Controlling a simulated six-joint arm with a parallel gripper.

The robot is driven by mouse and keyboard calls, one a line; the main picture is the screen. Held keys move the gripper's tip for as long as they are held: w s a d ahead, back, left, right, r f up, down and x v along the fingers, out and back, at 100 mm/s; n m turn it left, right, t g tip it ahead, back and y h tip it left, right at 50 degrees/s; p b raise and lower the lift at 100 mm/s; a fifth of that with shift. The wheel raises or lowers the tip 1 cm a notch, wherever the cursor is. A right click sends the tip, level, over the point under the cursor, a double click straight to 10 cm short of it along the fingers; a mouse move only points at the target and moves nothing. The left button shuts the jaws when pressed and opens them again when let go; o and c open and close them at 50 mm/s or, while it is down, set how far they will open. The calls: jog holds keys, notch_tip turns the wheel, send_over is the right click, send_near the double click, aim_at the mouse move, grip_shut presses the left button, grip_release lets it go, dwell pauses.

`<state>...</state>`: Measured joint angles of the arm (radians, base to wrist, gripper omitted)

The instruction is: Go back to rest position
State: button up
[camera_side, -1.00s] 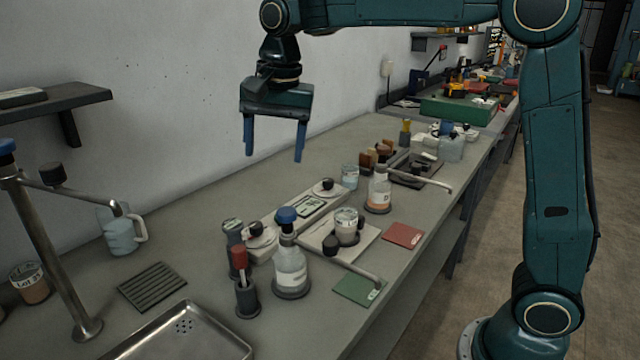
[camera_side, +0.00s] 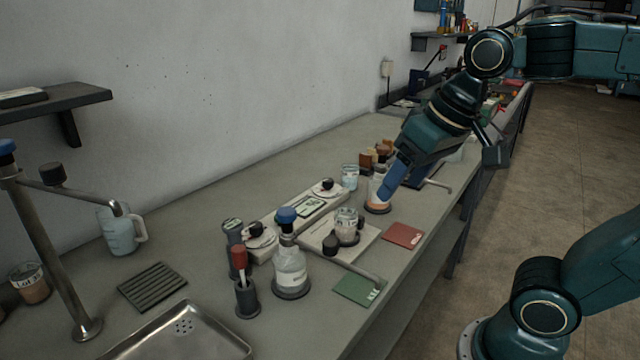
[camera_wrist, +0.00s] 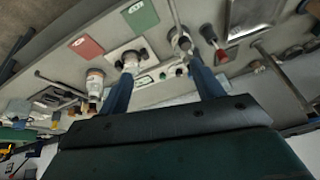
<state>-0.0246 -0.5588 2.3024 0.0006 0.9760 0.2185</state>
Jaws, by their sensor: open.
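My gripper (camera_side: 388,182) is tilted down to the left over the front part of the bench (camera_side: 285,165) in the side view. Its blue fingers overlap the orange-labelled flask (camera_side: 377,208) in the picture; I cannot tell the distance between them. In the wrist view the two blue fingers of my gripper (camera_wrist: 160,75) stand well apart, with no object held between them. Part of the flask is hidden behind the fingers in the side view.
A blue-capped bottle (camera_side: 290,268), a holder with a red-handled tool (camera_side: 246,295) and a beaker on a white plate (camera_side: 347,225) stand on the bench. A red mat (camera_side: 403,235) and a green mat (camera_side: 360,288) lie near its front edge. The floor (camera_side: 500,200) alongside is clear.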

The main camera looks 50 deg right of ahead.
jog(key=s+f, duration=0.1)
jog(key=s+f+n, duration=0.1)
jog(key=s, duration=0.1)
jog(key=s+f+n, duration=0.1)
jog(key=shift+s+d+f+t, duration=0.2)
jog(key=shift+s+d+t, duration=0.05)
jog(key=shift+s+t, duration=0.15)
jog(key=shift+w, duration=0.1)
dwell(0.8)
